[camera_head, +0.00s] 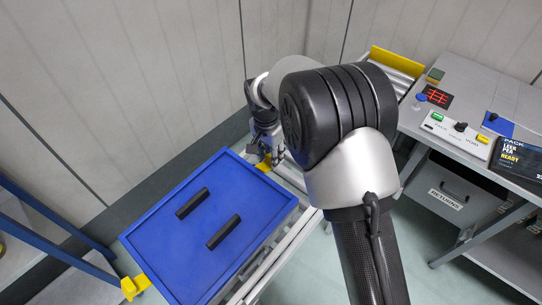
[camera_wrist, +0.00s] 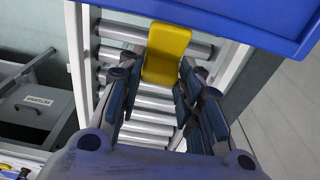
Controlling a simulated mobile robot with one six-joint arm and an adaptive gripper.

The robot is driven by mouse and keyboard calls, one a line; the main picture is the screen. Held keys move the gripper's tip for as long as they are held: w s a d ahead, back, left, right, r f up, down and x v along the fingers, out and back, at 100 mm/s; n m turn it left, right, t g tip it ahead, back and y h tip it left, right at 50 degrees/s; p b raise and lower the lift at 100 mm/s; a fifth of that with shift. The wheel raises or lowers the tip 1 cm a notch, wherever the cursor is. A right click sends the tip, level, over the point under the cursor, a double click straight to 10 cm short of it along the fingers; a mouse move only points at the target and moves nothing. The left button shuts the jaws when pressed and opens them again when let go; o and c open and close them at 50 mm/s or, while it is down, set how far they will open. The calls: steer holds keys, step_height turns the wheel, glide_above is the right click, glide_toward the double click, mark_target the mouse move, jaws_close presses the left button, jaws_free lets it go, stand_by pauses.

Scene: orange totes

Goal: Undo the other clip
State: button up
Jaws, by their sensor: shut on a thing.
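A blue tote with a closed blue lid (camera_head: 185,240) stands on a roller conveyor; its edge fills the top of the wrist view (camera_wrist: 265,22). One yellow clip (camera_head: 262,163) is at the tote's far end and shows in the wrist view (camera_wrist: 166,52), jutting out from the tote's edge over the rollers. My gripper (camera_head: 271,157) is at this clip, with its fingers (camera_wrist: 160,72) on either side of it, shut on it. The other yellow clip (camera_head: 134,287) is at the near left end and sticks outward from the tote. Finger contact is partly hidden in the head view.
Two black bars (camera_head: 208,218) lie on the lid. Conveyor rollers (camera_wrist: 150,103) run below my gripper. A bench (camera_head: 470,90) with a control panel and a grey returns bin (camera_head: 455,190) stands right. A wall is close behind the tote; a blue frame (camera_head: 50,222) stands left.

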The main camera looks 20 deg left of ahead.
mark_target(261, 167)
steer(key=t+b, duration=0.1)
steer(key=b, duration=0.1)
steer(key=s+t+h+b, duration=0.1)
steer(key=t+b, duration=0.1)
steer(key=b, duration=0.1)
steer(key=shift+a+r, duration=0.2)
steer(key=shift+a, duration=0.1)
steer(key=t+b, duration=0.1)
steer(key=h+b, duration=0.1)
steer(key=shift+s+a+r+t+b, duration=0.1)
steer(key=shift+s+r+t+b, duration=0.2)
steer(key=shift+s+t, duration=0.1)
steer(key=shift+s+a+r+t+h+b, duration=0.15)
steer(key=shift+s+r+t+h+b, duration=0.25)
steer(key=shift+t, duration=0.8)
steer(key=shift+s+a+r+t+h, duration=0.15)
steer(key=shift+s+t+h, duration=0.15)
steer(key=shift+t, duration=0.45)
steer(key=shift+s+a+r+t+h, duration=0.1)
steer(key=shift+s+t+h, duration=0.2)
steer(key=shift+t, duration=0.45)
steer(key=o, duration=1.1)
steer(key=shift+c, duration=0.2)
steer(key=v, duration=1.2)
